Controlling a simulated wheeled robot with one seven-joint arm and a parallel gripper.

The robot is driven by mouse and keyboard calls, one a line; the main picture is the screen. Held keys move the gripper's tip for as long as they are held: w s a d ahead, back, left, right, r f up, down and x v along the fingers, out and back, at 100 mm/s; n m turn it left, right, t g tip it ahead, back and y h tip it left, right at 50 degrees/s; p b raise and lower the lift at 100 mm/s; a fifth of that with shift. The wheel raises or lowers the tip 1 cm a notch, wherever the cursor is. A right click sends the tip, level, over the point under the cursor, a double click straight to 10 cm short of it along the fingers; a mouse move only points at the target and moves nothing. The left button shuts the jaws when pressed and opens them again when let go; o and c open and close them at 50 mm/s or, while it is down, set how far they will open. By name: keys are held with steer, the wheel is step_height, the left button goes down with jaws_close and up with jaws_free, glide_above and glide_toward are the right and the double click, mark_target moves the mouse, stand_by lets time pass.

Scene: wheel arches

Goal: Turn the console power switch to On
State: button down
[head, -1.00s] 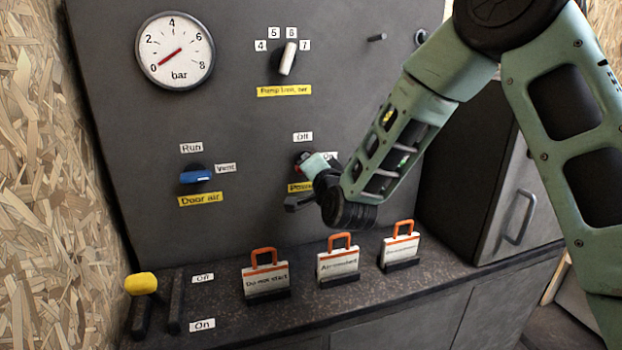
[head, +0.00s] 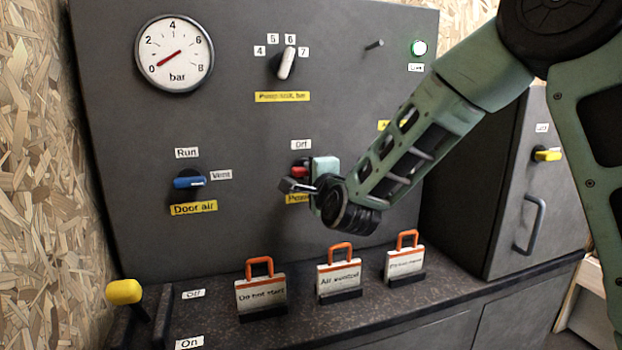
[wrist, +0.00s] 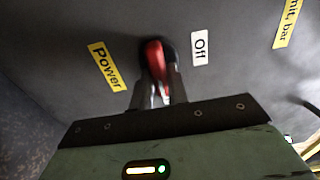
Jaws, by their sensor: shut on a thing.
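The power switch (head: 299,172) is a red handle on a dark round base, on the grey console panel above a yellow Power label. My gripper (wrist: 162,92) is shut on the red handle (wrist: 154,56), one finger on each side. In the wrist view the handle lies across the direction of the Off label (wrist: 199,48), not pointing at it. In the head view the Off label (head: 301,145) is above the switch; my gripper hides the On label and part of the switch. A green lamp (head: 418,48) at the panel's upper right is lit.
A pressure gauge (head: 174,53) reads about 0. A white-handled pump limit knob (head: 287,64) and a blue door air switch (head: 189,183) are on the panel. Several orange-handled tags (head: 261,292) stand on the shelf below. A yellow-knobbed lever (head: 124,291) is at front left.

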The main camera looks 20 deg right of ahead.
steer(key=shift+f, duration=0.1)
stand_by(0.3)
steer(key=c, duration=1.4)
jaws_free()
steer(key=shift+o, duration=0.2)
steer(key=s+b, duration=0.9)
steer(key=s, duration=0.8)
steer(key=shift+s, duration=0.2)
